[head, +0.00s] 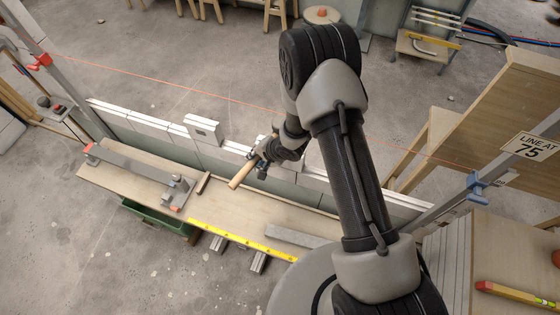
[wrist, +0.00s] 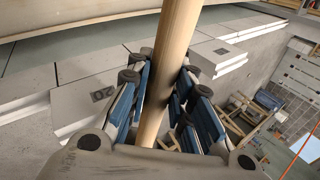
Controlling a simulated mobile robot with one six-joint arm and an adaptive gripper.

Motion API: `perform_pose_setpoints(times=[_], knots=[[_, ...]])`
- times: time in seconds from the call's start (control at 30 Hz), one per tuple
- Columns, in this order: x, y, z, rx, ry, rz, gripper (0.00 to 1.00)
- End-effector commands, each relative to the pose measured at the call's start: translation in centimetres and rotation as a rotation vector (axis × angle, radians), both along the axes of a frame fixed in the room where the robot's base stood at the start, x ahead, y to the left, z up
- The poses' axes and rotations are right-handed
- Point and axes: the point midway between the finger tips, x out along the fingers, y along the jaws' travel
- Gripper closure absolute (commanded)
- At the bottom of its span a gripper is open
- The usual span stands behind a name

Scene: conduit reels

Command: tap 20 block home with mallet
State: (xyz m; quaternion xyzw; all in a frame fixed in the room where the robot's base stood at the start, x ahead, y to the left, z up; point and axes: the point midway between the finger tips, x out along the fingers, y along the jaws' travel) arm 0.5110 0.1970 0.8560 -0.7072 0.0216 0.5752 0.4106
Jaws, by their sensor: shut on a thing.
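My gripper (head: 264,160) is over the block wall and shut on the mallet's pale wooden handle (head: 243,173). In the wrist view the handle (wrist: 170,65) runs between the blue-padded fingers (wrist: 162,103) and out of the top edge. The mallet's head cannot be made out in either view. The 20 block (wrist: 75,107) is pale, with a dark printed 20, and sits in the wall row just left of the fingers in the wrist view. In the head view my gripper and arm cover much of that part of the wall. The mallet is not seen touching the block.
Another marked block (head: 203,128) stands higher than the wall (head: 135,122). An orange line (head: 185,86) runs above the wall. A sign (head: 531,146) reads LINE AT 75.

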Motion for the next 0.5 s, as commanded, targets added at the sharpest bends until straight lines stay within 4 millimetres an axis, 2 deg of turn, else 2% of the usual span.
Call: perform_pose_setpoints(times=[0.07,0.17,0.33,0.4,0.5], knots=[[0.1,0.0,0.0,0.000,-0.003,0.001,1.00],[0.1,0.0,-1.2,0.001,-0.002,0.000,1.00],[0.0,0.0,-5.4,0.000,0.000,0.000,1.00],[0.1,0.0,-4.6,0.001,-0.002,0.000,1.00],[0.1,0.0,-4.4,0.001,-0.002,0.000,1.00]])
